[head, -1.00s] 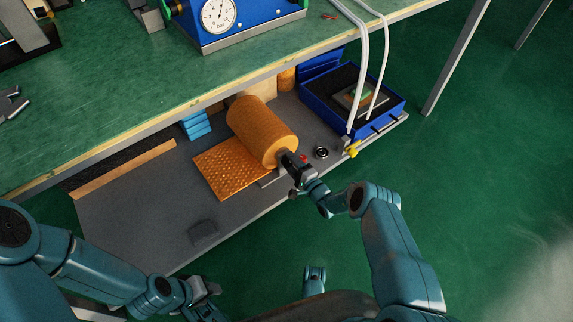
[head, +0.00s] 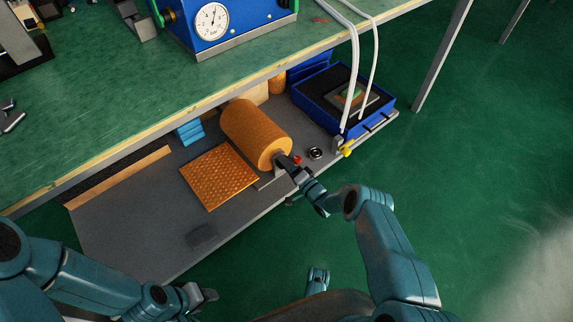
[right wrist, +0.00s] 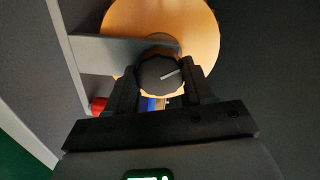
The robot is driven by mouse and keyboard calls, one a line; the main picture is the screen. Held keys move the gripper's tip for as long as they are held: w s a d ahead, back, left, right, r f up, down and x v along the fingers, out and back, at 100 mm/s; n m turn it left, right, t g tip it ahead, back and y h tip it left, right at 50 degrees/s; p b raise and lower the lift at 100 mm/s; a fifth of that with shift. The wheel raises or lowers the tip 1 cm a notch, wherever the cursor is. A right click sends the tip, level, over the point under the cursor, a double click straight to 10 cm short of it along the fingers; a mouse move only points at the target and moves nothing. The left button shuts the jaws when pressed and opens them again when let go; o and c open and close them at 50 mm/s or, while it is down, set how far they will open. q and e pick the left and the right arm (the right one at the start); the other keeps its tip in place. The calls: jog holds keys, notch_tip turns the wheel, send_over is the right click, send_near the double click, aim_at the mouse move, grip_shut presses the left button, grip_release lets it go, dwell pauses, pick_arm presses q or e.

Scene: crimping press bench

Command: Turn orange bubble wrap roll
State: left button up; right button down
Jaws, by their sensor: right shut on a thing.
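The orange bubble wrap roll (head: 252,130) lies on its side on the grey shelf under the bench. A flat sheet of the orange wrap (head: 218,178) lies in front of it. A round black knob with a pale line (right wrist: 160,74) sits at the roll's near end, where the roll's end face (right wrist: 185,22) also shows. My right gripper (head: 287,163) is shut on the knob, with one finger on each side of it in the right wrist view (right wrist: 162,82). My left gripper (head: 202,297) is low at the left, away from the roll; its jaws are unclear.
A blue tray (head: 388,117) with dark lining stands right of the roll, with white hoses (head: 355,70) hanging beside it. Blue blocks (head: 190,133) lie behind the sheet.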

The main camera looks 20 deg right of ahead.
jog(key=shift+w+a+r, duration=0.1)
jog(key=shift+w+r, duration=0.05)
jog(key=shift+r, duration=0.05)
jog(key=shift+c, duration=2.1)
grip_release()
jog(key=shift+f, duration=0.1)
jog(key=p+v, duration=0.6)
jog(key=v, duration=1)
jog(key=shift+s+p, duration=0.25)
jog(key=shift+p, duration=0.05)
